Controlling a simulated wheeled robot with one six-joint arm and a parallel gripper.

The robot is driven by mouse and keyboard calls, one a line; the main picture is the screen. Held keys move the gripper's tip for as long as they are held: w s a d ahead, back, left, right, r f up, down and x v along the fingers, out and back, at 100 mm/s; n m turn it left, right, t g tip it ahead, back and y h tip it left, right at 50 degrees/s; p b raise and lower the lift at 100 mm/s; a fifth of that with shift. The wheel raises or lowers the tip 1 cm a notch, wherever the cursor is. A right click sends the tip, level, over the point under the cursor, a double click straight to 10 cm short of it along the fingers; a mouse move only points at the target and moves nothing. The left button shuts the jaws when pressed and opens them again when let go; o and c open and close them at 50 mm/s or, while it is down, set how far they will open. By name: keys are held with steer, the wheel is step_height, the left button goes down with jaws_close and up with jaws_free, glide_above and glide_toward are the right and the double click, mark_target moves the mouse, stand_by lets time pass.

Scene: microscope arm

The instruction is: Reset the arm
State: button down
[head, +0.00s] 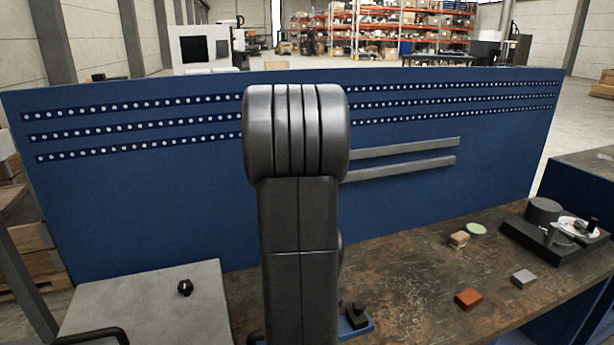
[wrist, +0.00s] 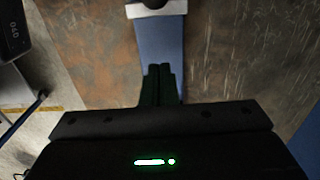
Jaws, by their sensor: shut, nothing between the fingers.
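My gripper (wrist: 158,82) shows in the wrist view as two dark fingers pressed together, shut and empty. It hangs over a blue strip (wrist: 160,42) on the worn brown bench. A pale fitting (wrist: 156,9) with a dark middle crosses the strip's far end, apart from the fingertips. In the head view my own arm stands upright in the middle and hides part of the bench; the gripper does not show there. A blue plate (head: 357,323) with a small black part (head: 355,311) shows just right of my arm. I cannot make out a microscope arm for certain.
At the bench's right end a dark base (head: 560,250) carries round parts. Nearer lie a tan block (head: 459,238), a green disc (head: 476,229), a red block (head: 468,298) and a grey block (head: 523,279). A blue panel (head: 420,210) stands behind the bench.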

mark_target(345, 316)
step_height(345, 316, up, 7)
step_height(345, 316, down, 10)
steer(key=shift+s+a+r, duration=0.1)
steer(key=shift+a+r, duration=0.05)
steer(key=shift+r, duration=0.1)
steer(key=a, duration=0.1)
steer(key=s+a, duration=0.1)
steer(key=a, duration=0.1)
steer(key=shift+f, duration=0.15)
steer(key=shift+s+a+p, duration=0.15)
steer(key=shift+a+p, duration=0.1)
steer(key=shift+p, duration=0.15)
steer(key=w+d, duration=0.1)
steer(key=d, duration=0.2)
steer(key=w+d+p, duration=0.1)
steer(key=d, duration=0.2)
steer(key=w+d+p, duration=0.1)
steer(key=d, duration=0.2)
steer(key=shift+w+d, duration=0.3)
